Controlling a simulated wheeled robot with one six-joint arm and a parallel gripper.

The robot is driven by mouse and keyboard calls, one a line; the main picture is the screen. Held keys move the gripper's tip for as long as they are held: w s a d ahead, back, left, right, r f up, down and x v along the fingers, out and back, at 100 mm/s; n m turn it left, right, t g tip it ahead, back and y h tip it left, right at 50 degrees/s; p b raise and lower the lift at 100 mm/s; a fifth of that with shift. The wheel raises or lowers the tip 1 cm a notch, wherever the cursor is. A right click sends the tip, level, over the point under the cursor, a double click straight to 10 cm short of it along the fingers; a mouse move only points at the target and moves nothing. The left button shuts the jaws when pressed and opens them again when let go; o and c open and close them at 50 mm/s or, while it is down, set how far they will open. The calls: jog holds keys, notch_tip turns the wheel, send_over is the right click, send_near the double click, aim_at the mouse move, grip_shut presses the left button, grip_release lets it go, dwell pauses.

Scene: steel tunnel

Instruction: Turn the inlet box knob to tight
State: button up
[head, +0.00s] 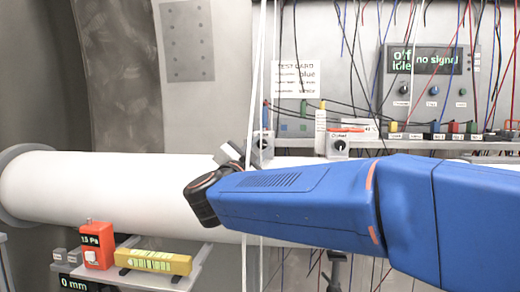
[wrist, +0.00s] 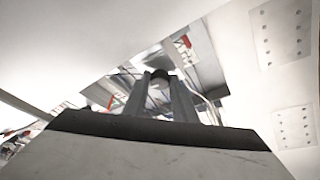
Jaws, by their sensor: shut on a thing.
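My gripper (head: 241,153) reaches the wall side of the white pipe in the head view, at the end of my blue arm. In the wrist view its two grey fingers (wrist: 161,100) are shut on a dark round knob (wrist: 159,76). A small box (head: 266,142) stands behind the gripper tip, mostly hidden, and looks like the inlet box. Its label and pointer cannot be read.
The thick white pipe (head: 110,190) runs across below the gripper. Thin white cables (head: 259,80) hang close to it. A display panel (head: 433,75) reads "no signal". An orange gauge (head: 97,245) reads 15 Pa, beside a yellow level (head: 153,261) on a lower shelf.

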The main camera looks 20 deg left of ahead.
jog(key=m+g, duration=0.1)
jog(key=m, duration=0.1)
jog(key=m+h, duration=0.1)
jog(key=m, duration=0.2)
jog(key=shift+a+r+m+g+h, duration=0.1)
jog(key=shift+m+g+h, duration=0.2)
jog(key=shift+g, duration=0.1)
jog(key=m+g, duration=0.1)
jog(key=m, duration=0.2)
jog(key=shift+r+m, duration=0.15)
jog(key=shift+m, duration=0.25)
jog(key=m+g, duration=0.1)
jog(key=m, duration=0.1)
jog(key=m+g, duration=0.1)
jog(key=shift+r+m, duration=0.2)
jog(key=shift+m, duration=0.2)
jog(key=shift+m+g+y, duration=0.4)
jog(key=shift+m+g, duration=0.1)
jog(key=shift+m, duration=0.9)
jog(key=o, duration=1)
jog(key=shift+o, duration=0.2)
jog(key=shift+r, duration=0.1)
jog(key=v, duration=1.7)
jog(key=shift+s+r, duration=0.2)
